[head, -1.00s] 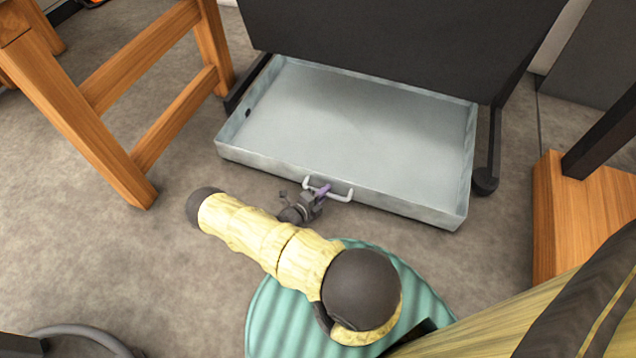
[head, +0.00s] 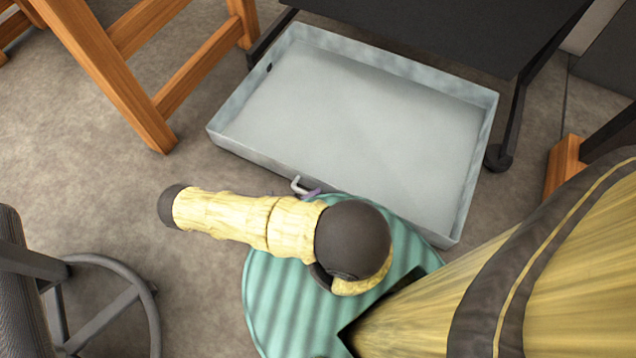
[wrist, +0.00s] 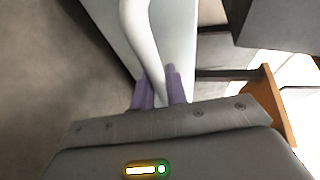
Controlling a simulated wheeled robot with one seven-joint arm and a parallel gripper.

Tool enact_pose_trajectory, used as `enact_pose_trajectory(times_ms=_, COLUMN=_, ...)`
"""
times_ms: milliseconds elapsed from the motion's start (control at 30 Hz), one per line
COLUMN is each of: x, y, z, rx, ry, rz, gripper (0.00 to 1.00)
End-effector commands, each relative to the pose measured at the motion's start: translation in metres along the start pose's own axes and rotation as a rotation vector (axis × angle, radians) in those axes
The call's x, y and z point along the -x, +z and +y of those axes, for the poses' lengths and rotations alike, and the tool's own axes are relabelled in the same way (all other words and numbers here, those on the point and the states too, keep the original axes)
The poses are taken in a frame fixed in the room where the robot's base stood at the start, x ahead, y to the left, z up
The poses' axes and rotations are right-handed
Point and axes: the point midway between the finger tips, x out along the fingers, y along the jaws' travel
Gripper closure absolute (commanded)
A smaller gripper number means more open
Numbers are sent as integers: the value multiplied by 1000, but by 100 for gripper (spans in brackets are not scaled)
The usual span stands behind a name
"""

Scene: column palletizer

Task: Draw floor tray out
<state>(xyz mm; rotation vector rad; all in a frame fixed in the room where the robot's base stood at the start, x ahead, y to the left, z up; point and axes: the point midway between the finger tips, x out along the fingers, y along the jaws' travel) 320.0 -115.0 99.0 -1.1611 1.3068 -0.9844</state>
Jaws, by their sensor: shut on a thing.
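The floor tray (head: 245,154) is a shallow grey metal tray with low walls. It lies on the floor, mostly out from under a dark panelled unit, its far edge close to the unit's front. Its pale bar handle (head: 297,184) is on the near wall, partly hidden behind my arm. In the wrist view the handle (wrist: 141,40) runs down between the purple fingertips of my gripper (wrist: 160,88). My gripper is shut on the handle. In the head view only a bit of a purple finger shows beside the handle.
The dark unit (head: 440,35) stands behind the tray on legs with a caster (head: 498,158) at right. A wooden frame (head: 150,110) stands at left, another wooden piece (head: 565,165) at right. A chair base (head: 110,290) is at lower left.

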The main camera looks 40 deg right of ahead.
Motion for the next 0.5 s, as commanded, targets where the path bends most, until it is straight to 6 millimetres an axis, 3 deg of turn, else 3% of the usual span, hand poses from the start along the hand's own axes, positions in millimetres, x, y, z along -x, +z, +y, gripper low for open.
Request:
enact_pose_trajectory(times_ms=433, x=8, y=-5, z=2, rx=1, ry=1, rz=4, gripper=100)
enact_pose_trajectory(times_ms=467, x=7, y=-5, z=2, rx=1, ry=1, rz=4, gripper=84)
enact_pose_trajectory(times_ms=500, x=8, y=-5, z=2, rx=1, ry=1, rz=3, gripper=76)
